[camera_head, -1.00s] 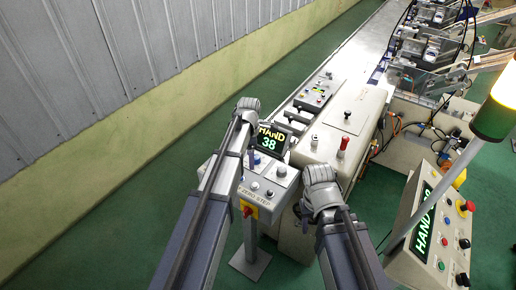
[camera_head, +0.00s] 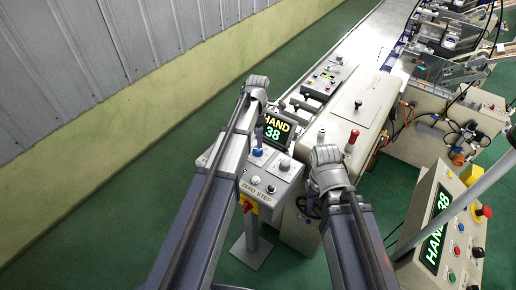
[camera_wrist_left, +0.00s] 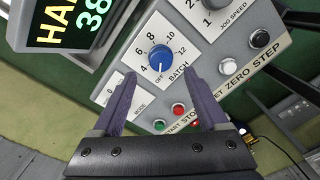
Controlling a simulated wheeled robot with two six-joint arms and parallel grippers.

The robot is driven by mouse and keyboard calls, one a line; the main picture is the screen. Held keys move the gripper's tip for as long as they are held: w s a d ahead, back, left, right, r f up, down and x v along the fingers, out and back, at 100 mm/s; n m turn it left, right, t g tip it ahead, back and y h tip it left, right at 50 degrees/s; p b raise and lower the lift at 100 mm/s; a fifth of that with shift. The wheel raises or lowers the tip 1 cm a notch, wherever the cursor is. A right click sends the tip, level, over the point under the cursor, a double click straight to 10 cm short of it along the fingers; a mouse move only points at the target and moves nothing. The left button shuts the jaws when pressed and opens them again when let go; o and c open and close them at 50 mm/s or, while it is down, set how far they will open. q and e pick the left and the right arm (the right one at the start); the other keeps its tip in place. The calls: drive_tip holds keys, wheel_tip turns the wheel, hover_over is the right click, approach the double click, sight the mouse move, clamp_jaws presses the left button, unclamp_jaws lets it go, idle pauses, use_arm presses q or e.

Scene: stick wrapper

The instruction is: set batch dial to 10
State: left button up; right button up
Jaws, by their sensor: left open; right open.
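The batch dial (camera_wrist_left: 160,58) is a blue round knob on a white plate marked OFF, 4, 6, 8, 10 and 12. Its white mark points down toward OFF. In the left wrist view my left gripper (camera_wrist_left: 160,77) is open, with one purple finger on each side below the dial, apart from it.
A display (camera_head: 274,130) reading HAND 38 stands behind the panel. The jog speed knob (camera_wrist_left: 213,5), mode plate (camera_wrist_left: 122,92), red button (camera_wrist_left: 178,109) and green button (camera_wrist_left: 159,125) surround the dial. A larger console (camera_head: 440,235) stands at the right.

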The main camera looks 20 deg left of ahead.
sight(258, 151)
use_arm(q)
wheel_tip(258, 151, down, 6)
drive_tip(key=b, duration=0.5)
drive_tip(key=shift+c, duration=0.3)
clamp_jaws()
